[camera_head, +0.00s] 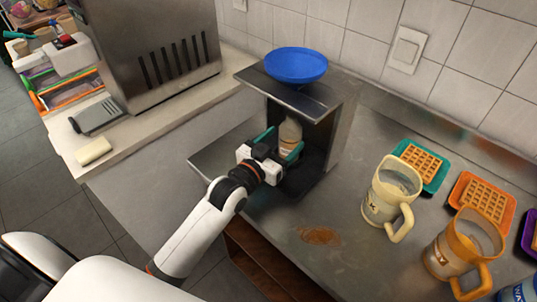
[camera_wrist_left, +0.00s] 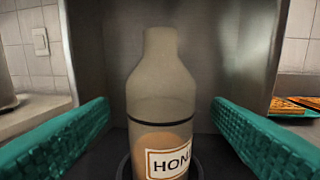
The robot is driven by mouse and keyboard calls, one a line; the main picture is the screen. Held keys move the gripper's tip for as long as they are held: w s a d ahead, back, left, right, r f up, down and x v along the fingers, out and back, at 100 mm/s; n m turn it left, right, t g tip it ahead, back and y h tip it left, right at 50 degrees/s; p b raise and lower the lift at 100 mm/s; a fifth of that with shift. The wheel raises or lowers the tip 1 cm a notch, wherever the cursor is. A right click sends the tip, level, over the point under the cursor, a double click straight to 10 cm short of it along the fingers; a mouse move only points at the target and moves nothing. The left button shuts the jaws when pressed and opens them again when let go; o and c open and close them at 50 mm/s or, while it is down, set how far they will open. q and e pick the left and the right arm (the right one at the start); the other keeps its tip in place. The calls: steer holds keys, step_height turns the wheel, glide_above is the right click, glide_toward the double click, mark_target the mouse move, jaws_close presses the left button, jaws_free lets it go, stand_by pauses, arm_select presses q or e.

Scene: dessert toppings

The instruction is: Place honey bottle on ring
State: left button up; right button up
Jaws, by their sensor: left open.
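The honey bottle (camera_head: 290,132) stands upright inside a small open metal shelf unit (camera_head: 338,140) on the counter. In the left wrist view the bottle (camera_wrist_left: 160,88) is pale and see-through, with honey low down and a label reading "HON". My left gripper (camera_head: 279,146) reaches into the unit from the front. Its teal fingers are open, one on each side of the bottle, with gaps visible in the wrist view. A dark round rim (camera_wrist_left: 198,170) shows around the bottle's lower part; its full shape is hidden. My right gripper is not in view.
A blue bowl (camera_head: 296,64) sits on top of the unit. Two mugs (camera_head: 388,192) (camera_head: 462,250) stand to the right, near waffles on coloured trays (camera_head: 437,181). A brown spill (camera_head: 319,236) lies on the counter in front. A metal appliance (camera_head: 150,50) stands back left.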

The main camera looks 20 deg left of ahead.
arm_select(q)
steer(key=v, duration=0.5)
steer(key=shift+f, duration=0.1)
steer(key=shift+s+a+b, duration=0.15)
steer(key=shift+s+b, duration=0.15)
steer(key=shift+s, duration=0.45)
